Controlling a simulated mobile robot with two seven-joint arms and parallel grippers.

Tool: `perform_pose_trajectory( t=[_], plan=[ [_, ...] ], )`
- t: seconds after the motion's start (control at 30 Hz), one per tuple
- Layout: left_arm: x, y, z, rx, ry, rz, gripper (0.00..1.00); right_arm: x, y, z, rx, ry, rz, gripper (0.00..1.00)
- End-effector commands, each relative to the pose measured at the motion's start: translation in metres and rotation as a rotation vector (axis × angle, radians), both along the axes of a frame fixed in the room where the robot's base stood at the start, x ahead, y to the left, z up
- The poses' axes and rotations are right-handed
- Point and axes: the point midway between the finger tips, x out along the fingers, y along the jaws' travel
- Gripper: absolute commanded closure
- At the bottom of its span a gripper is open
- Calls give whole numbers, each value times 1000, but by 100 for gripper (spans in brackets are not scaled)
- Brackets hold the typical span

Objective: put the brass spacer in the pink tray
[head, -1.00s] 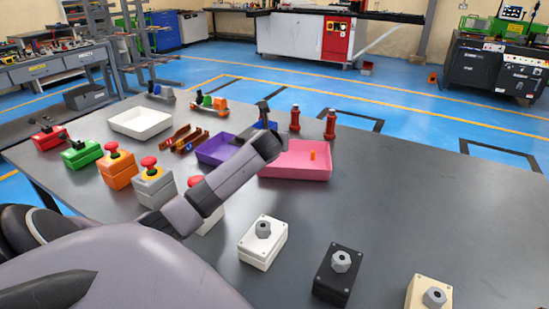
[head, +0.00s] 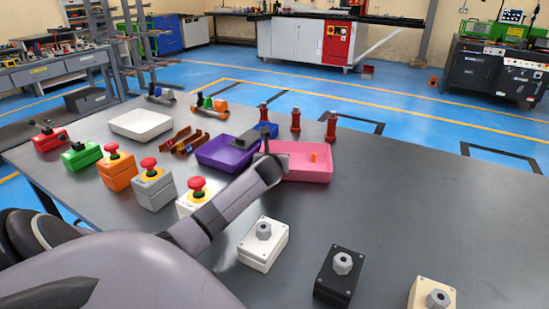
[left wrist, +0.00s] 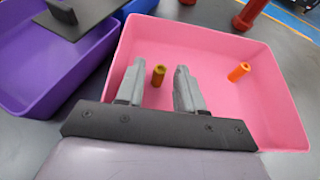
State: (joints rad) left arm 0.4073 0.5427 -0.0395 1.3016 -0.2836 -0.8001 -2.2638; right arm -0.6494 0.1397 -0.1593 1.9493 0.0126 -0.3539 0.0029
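The pink tray (head: 320,176) stands on the table right of the purple tray; it fills much of the left wrist view (left wrist: 215,110). The brass spacer (left wrist: 158,75), a short yellow-brown tube, appears over the pink tray floor, between my left gripper's fingers, with a gap on each side. I cannot tell its exact height against the floor. My left gripper (left wrist: 159,68) is open, above the pink tray's near left part; its wrist shows in the head view (head: 268,168) and hides the spacer there. My right gripper is not in view.
The purple tray (head: 215,155) with a dark plate (left wrist: 85,12) adjoins on the left. Red posts (head: 331,126) stand behind. Boxes with buttons and knobs (head: 264,242) line the near side. The right tabletop is clear.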

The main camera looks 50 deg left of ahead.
Motion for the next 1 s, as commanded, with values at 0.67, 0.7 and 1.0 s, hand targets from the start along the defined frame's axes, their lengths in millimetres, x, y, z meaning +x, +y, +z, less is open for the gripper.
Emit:
perform_pose_trajectory(
  t=[0.67,0.7,1.0],
  plan=[
    [-20,-17,15,2,0,-2,59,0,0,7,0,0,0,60],
    [-24,-20,18,2,-1,-3,59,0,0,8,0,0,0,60],
    [-54,-45,33,2,0,-2,59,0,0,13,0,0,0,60]
  ],
)
